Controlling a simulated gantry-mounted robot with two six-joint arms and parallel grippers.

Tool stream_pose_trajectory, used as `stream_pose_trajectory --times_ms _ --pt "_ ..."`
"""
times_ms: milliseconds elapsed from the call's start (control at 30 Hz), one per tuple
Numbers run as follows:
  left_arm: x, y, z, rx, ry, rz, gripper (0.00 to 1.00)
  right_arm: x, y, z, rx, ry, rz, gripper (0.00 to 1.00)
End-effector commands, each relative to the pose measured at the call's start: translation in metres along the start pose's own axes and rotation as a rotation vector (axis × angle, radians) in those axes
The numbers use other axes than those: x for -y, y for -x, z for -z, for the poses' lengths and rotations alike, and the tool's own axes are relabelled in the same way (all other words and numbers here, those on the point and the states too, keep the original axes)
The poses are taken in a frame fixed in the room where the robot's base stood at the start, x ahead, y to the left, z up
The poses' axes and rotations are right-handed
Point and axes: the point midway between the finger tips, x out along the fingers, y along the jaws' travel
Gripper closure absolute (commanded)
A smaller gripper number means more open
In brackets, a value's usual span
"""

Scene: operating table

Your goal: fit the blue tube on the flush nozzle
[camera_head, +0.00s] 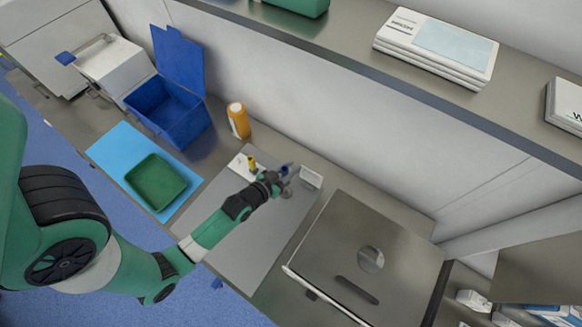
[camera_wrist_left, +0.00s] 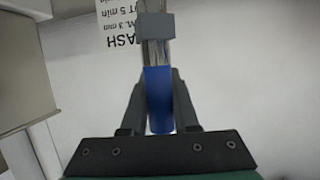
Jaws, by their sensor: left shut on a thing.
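My left gripper (camera_head: 281,184) reaches over the grey panel at the back wall. In the left wrist view its fingers (camera_wrist_left: 159,95) are shut on the blue tube (camera_wrist_left: 159,98). A silvery nozzle (camera_wrist_left: 155,54) with a grey block (camera_wrist_left: 154,26) is in line with the tube's far end. The tube's end and the nozzle meet in the picture; I cannot tell whether the tube is around it or only in front of it. In the head view a small bit of blue (camera_head: 285,169) shows at the gripper, and the nozzle is too small to make out.
A yellow-topped fitting (camera_head: 252,162) stands left of the gripper, and a small white holder (camera_head: 311,177) right of it. An orange bottle (camera_head: 238,120), an open blue bin (camera_head: 168,112) and a green tray (camera_head: 156,182) are left. A steel lidded box (camera_head: 335,240) is right.

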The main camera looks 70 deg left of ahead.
Motion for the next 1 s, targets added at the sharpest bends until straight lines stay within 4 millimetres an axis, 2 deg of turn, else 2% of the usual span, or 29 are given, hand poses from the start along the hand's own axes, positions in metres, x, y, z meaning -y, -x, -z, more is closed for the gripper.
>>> stream_pose_trajectory --times_ms 33,300,1000 --pt "0.0 -0.003 -0.009 -0.001 0.0 0.0 1.0 0.0 0.007 -0.006 0.0 0.0 0.0 0.5" --pt "0.0 -0.01 -0.028 -0.001 0.0 0.0 1.0 0.0 0.021 -0.019 0.0 0.0 0.0 0.5" --pt "0.0 -0.011 -0.031 0.0 0.0 0.0 1.0 0.0 0.023 -0.021 0.0 0.0 0.0 0.5"
